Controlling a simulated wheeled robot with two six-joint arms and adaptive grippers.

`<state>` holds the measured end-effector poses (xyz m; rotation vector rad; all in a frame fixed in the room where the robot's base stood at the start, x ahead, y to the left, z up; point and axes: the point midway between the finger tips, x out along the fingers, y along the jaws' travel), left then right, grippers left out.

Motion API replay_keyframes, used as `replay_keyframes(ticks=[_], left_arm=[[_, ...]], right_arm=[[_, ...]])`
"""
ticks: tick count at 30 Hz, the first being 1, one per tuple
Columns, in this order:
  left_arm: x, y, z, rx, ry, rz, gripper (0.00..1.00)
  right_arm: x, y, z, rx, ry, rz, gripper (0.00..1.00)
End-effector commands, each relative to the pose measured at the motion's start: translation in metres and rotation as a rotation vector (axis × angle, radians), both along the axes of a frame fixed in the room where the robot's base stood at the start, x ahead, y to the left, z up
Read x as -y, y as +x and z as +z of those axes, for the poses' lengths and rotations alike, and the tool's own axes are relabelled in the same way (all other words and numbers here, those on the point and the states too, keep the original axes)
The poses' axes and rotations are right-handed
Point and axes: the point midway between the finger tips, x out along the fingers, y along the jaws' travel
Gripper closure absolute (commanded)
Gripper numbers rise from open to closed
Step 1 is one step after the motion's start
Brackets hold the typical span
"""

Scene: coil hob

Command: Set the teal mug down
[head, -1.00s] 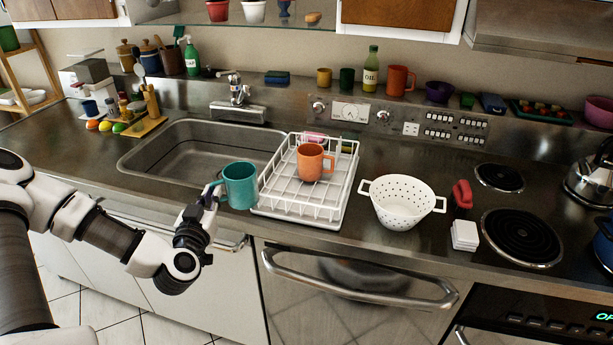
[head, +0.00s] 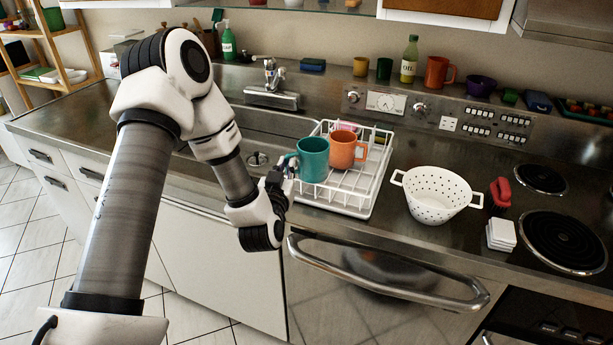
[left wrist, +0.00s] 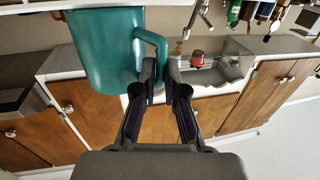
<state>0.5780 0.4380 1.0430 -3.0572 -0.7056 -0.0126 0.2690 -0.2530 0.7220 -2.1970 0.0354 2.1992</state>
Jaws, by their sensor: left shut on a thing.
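The teal mug (head: 313,160) is upright in the head view, at the left side of the white dish rack (head: 375,192), with its handle toward the left. My left gripper (head: 289,167) is shut on the mug's handle. In the left wrist view the fingers (left wrist: 168,82) close on the handle of the teal mug (left wrist: 103,50). I cannot tell whether the mug's base touches the rack or hangs above it. My right gripper is not in view.
An orange mug (head: 347,148) stands in the rack just right of the teal mug. A white colander (head: 436,196) stands right of the rack. The sink (head: 222,150) lies to the left, partly hidden by my arm. White coasters (head: 501,235) lie near the hob.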

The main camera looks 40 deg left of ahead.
Motion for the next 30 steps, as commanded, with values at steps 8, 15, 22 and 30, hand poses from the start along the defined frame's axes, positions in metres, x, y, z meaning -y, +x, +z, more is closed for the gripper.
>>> replay_keyframes(ticks=[8, 15, 22, 30], left_arm=[[0.024, 0.038, -0.002, 0.000, 0.004, -0.003, 1.00], [0.028, 0.044, -0.029, -0.004, 0.000, 0.000, 1.00], [0.028, 0.044, -0.040, 0.000, 0.000, 0.000, 1.00], [0.027, 0.043, -0.047, 0.000, 0.000, 0.000, 1.00]], right_arm=[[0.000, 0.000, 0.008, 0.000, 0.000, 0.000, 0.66], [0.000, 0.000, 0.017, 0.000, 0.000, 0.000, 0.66], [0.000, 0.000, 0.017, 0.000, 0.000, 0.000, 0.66], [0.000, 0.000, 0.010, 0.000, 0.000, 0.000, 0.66]])
